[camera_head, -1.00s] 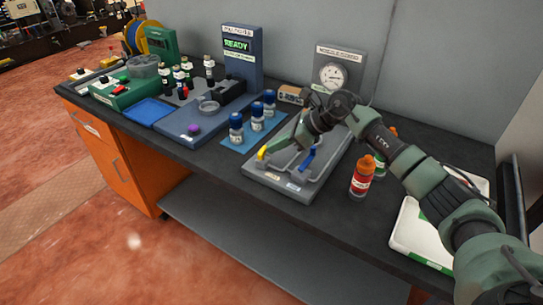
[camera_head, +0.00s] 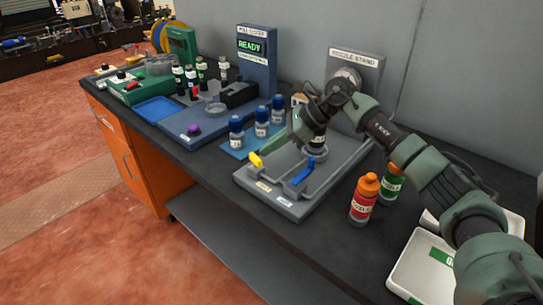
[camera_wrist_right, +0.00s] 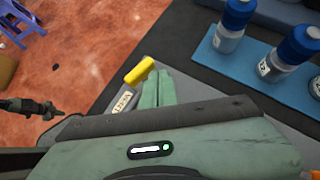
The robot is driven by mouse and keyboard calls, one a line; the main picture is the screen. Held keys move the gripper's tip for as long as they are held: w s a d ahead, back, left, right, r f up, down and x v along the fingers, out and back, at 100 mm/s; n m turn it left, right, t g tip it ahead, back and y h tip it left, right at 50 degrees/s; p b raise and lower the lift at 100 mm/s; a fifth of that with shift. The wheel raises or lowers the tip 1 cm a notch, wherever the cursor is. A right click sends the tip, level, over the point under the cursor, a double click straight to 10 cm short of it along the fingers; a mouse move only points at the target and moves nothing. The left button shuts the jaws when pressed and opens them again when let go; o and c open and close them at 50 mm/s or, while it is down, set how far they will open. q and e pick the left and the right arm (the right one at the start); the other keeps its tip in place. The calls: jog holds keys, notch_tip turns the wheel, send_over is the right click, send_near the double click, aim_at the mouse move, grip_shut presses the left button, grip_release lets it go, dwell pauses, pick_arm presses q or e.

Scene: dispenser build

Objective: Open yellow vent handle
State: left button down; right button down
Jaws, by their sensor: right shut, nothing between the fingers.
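The yellow vent handle (camera_head: 255,159) is at the front left of a grey fixture (camera_head: 249,182), beside a "VENT" label. It also shows in the wrist view (camera_wrist_right: 140,71), lying slanted. My right gripper (camera_head: 267,148) is shut and empty, its green fingers at the handle's right side. In the wrist view the fingertips (camera_wrist_right: 160,86) are right beside the yellow handle; I cannot tell whether they touch it. A blue handle (camera_head: 303,171) sits to the right on the same fixture. The gripper and arm cover the fixture's rear. My left gripper is not in view.
Several blue-capped bottles (camera_head: 262,123) stand on a blue mat left of the fixture. A red bottle (camera_head: 363,200) and a green bottle (camera_head: 391,184) stand to its right. A nozzle stand (camera_head: 356,60) is behind. A white tray (camera_head: 398,275) lies at front right.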

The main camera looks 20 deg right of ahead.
jog(key=shift+s+a+r, duration=0.1)
jog(key=shift+s+a, duration=0.1)
jog(key=shift+a, duration=0.35)
jog(key=shift+s+a, duration=0.1)
jog(key=shift+s, duration=0.15)
jog(key=shift+s+a+f, duration=0.15)
jog(key=shift+a+f, duration=0.05)
jog(key=shift+f, duration=0.15)
jog(key=p+v, duration=0.1)
jog(key=v, duration=0.7)
jog(key=shift+w+d+r+p, duration=0.25)
jog(key=shift+w+d+p, duration=0.05)
jog(key=shift+p, duration=0.1)
